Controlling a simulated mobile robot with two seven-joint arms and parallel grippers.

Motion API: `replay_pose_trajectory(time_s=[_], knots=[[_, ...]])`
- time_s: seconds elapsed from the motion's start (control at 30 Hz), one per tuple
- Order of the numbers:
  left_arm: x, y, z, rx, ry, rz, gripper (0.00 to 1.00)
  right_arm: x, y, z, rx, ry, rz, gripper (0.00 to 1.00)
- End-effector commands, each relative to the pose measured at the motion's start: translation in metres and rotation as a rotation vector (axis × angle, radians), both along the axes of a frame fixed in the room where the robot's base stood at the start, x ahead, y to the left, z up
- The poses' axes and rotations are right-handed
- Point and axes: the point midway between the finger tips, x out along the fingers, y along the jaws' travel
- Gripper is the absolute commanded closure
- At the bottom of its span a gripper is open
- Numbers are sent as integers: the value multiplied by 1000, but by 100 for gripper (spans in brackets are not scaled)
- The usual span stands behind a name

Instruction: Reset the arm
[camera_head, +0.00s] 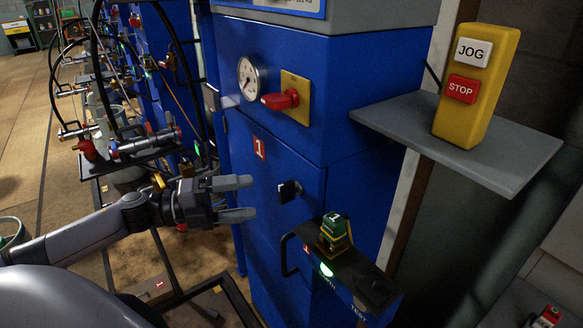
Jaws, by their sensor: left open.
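My left arm (95,225) comes in from the left and reaches toward the middle of the head view. My left gripper (250,198) is open, with its two grey fingers apart and nothing between them. It is in front of the blue cabinet (235,150), left of a small black latch (289,191) on the cabinet face. My right gripper does not show.
The cabinet carries a red handle (280,99) and a round gauge (249,78). A grey shelf (400,120) holds a yellow JOG/STOP box (490,95). A green device (335,238) sits on a dark ledge at lower right. Hoses and fittings crowd the left.

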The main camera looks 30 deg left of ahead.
Motion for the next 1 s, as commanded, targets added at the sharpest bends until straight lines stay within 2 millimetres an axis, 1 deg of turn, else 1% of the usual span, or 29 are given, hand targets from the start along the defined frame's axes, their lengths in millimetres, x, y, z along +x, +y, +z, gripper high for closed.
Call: replay_pose_trajectory(time_s=[0.17, 0.23, 0.27, 0.37, 0.47, 0.5, 0.57, 0.6, 0.67, 0.7, 0.77, 0.8, 0.9, 1.0], knots=[[0, 0, -1, -3, 1, 2, 26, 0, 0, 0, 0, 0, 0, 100], [0, -1, -5, -26, 15, 19, 26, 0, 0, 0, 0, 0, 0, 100], [0, -1, -8, -45, 26, 34, 26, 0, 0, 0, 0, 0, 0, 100], [-2, -3, -28, -155, 93, 121, 26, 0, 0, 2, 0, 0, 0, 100], [-7, -9, -62, -321, 209, 258, 26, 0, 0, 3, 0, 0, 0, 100], [-11, -11, -78, -395, 268, 321, 26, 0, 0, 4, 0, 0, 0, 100], [-18, -18, -102, -501, 360, 411, 26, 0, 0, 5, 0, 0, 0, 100], [-24, -23, -119, -570, 424, 468, 26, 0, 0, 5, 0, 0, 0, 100], [-35, -34, -144, -671, 526, 553, 26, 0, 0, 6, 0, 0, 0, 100], [-44, -43, -160, -735, 596, 609, 26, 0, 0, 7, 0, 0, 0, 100], [-58, -58, -183, -828, 706, 687, 26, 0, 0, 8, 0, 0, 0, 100], [-68, -70, -197, -885, 779, 734, 26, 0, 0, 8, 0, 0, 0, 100], [-91, -100, -225, -1005, 948, 833, 26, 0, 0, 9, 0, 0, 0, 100], [-110, -126, -242, -1086, 1079, 898, 26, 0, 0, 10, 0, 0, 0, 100]])
